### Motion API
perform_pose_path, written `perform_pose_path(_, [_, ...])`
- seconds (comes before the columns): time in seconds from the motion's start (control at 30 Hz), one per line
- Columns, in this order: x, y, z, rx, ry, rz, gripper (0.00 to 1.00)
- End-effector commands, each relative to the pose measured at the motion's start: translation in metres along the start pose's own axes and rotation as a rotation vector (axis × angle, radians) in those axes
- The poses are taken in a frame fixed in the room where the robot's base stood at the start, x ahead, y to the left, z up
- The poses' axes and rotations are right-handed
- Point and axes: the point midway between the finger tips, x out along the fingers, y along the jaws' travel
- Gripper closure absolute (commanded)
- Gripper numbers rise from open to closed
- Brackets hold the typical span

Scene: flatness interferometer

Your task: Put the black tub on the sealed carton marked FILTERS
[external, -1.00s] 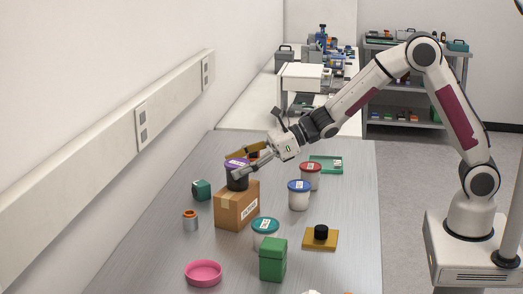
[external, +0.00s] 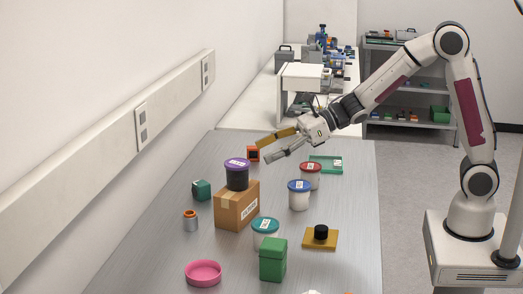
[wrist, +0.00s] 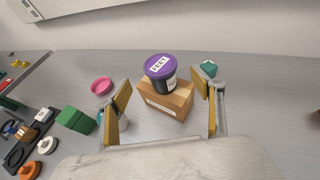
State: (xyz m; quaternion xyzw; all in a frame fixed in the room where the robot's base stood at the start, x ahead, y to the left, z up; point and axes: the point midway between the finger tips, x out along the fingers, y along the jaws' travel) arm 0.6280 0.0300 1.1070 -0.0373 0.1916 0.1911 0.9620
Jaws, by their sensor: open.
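The black tub (external: 237,178) with a purple lid stands upright on top of the brown carton (external: 231,211) on the table. A white label shows on the carton's side. In the wrist view the tub (wrist: 161,73) rests on the carton (wrist: 160,106), between the fingers as seen but apart from them. My gripper (external: 267,148) is open and empty, above and to the right of the tub in the external view. Its two fingers (wrist: 163,113) are spread wide in the wrist view.
Tubs with a blue lid (external: 299,195), red lid (external: 310,176) and teal lid (external: 264,234) stand right of the carton. A green box (external: 273,261), pink dish (external: 203,273), silver-and-orange jar (external: 190,221) and dark green block (external: 201,190) also stand on the table.

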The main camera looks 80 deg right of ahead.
Motion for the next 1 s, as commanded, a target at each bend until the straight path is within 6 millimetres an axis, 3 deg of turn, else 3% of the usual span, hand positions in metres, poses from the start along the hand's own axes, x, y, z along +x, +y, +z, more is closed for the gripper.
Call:
perform_pose_path(0.33, [-0.025, 0.000, 0.001, 0.000, -0.001, 0.000, 0.33])
perform_pose_path(1.0, [-0.027, 0.000, 0.000, -0.001, -0.001, 0.001, 0.33])
